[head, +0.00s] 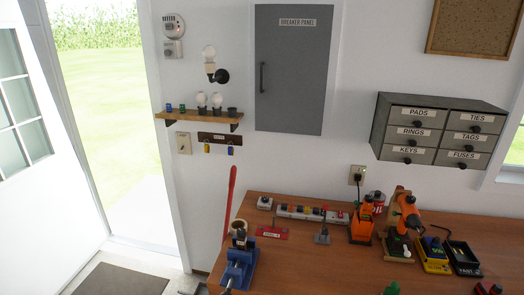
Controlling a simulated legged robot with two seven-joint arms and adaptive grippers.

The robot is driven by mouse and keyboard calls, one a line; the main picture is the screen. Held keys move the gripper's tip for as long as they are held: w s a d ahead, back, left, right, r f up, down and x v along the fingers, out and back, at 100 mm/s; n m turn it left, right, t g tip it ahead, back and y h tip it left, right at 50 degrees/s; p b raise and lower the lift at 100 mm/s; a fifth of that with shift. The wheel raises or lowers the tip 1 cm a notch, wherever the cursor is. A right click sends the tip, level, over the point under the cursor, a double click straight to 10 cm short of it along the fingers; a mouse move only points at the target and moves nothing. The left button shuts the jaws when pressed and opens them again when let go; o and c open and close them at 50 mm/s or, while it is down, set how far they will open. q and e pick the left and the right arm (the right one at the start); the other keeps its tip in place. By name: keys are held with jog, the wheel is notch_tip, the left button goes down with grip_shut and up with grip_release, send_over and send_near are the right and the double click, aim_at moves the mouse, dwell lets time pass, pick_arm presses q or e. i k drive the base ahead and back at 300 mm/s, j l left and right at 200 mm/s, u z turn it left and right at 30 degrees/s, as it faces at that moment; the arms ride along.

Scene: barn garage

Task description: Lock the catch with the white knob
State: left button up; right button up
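No white knob on a catch can be made out in the head view. A small red plate with a pale label and a dark upright part (272,232) lies on the wooden bench and may be a catch. A small grey fitting (322,238) with a reddish tip stands to its right. Both are too small to tell whether they are locked or to read a knob colour. Neither of my grippers can be made out. A grey piece at the bottom edge, left of the blue vise, is too cut off to identify.
The bench (330,275) holds a blue vise (238,268), a power strip (300,212), orange tools (405,215) and a charger (435,255). Above are a breaker panel (295,85), labelled drawers (435,130) and a bulb shelf (200,116). An open doorway is at left.

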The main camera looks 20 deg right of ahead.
aim_at(407, 253)
jog(key=z, duration=1.65)
